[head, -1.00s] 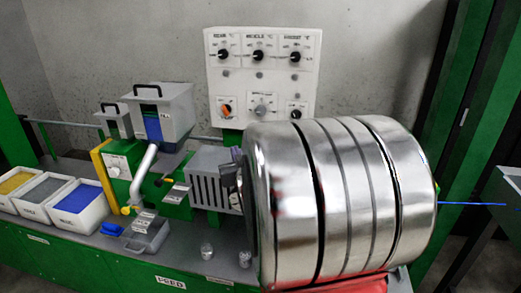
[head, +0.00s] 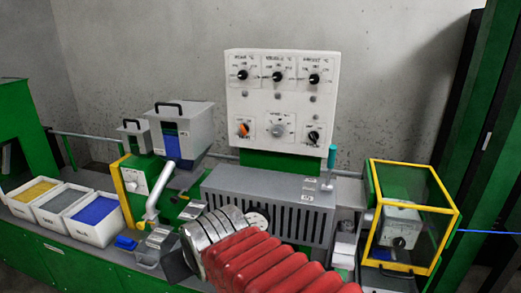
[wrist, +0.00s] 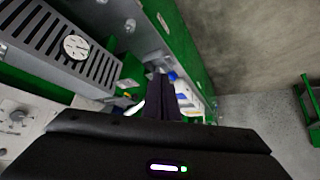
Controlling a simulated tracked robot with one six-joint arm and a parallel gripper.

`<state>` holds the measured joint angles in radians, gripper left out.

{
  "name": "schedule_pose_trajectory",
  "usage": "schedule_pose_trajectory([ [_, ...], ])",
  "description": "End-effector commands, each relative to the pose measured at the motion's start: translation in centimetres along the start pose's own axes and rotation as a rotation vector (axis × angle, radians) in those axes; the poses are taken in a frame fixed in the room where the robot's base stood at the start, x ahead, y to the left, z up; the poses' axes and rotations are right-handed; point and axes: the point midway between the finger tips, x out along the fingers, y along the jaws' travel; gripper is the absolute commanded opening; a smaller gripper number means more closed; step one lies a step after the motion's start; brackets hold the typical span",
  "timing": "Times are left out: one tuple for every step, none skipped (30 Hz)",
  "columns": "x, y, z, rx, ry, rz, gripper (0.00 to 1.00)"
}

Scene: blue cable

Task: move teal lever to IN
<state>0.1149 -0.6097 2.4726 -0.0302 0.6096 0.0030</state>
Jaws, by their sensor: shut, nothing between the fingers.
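The teal lever (head: 331,158) stands upright on the top right end of the grey slotted housing in the head view. Small white label plates (head: 308,184) sit just left of its base; their lettering is too small to read. My gripper (head: 175,263) shows as a dark shape low in the head view, left of and well apart from the lever. In the wrist view its dark fingers (wrist: 165,95) are together with nothing between them. I cannot make out the lever in the wrist view.
The slotted housing (head: 265,210) has a round dial (wrist: 75,46). A yellow-framed clear guard (head: 412,215) stands right of the lever. The white control panel (head: 280,100) rises behind. Hoppers (head: 185,125) and open bins (head: 97,217) are at left. My red-sleeved arm crosses the front.

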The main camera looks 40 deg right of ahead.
Motion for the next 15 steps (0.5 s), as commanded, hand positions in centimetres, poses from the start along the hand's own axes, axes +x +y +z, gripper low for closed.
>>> schedule_pose_trajectory([
  [-1.0, -1.1, 1.3, -0.018, -0.029, -0.021, 0.0],
  [-1.5, -1.6, 2.0, -0.027, -0.05, -0.032, 0.0],
  [-2.1, -2.1, 3.1, -0.037, -0.078, -0.044, 0.0],
  [-2.6, -2.5, 3.8, -0.046, -0.096, -0.052, 0.0],
  [-3.0, -2.8, 4.5, -0.053, -0.113, -0.059, 0.0],
  [-3.4, -3.1, 5.2, -0.061, -0.132, -0.067, 0.0],
  [-3.6, -3.3, 5.7, -0.066, -0.144, -0.072, 0.0],
  [-3.9, -3.5, 6.0, -0.07, -0.155, -0.076, 0.0],
  [-4.1, -3.6, 6.4, -0.074, -0.164, -0.079, 0.0],
  [-4.2, -3.7, 6.6, -0.076, -0.171, -0.081, 0.0],
  [-4.3, -3.7, 6.8, -0.077, -0.174, -0.082, 0.0],
  [-4.3, -3.7, 6.8, -0.078, -0.177, -0.083, 0.0],
  [-4.3, -3.8, 6.9, -0.078, -0.178, -0.083, 0.0],
  [-4.3, -3.7, 6.9, -0.078, -0.178, -0.083, 0.0],
  [-4.3, -3.7, 6.9, -0.077, -0.178, -0.083, 0.0],
])
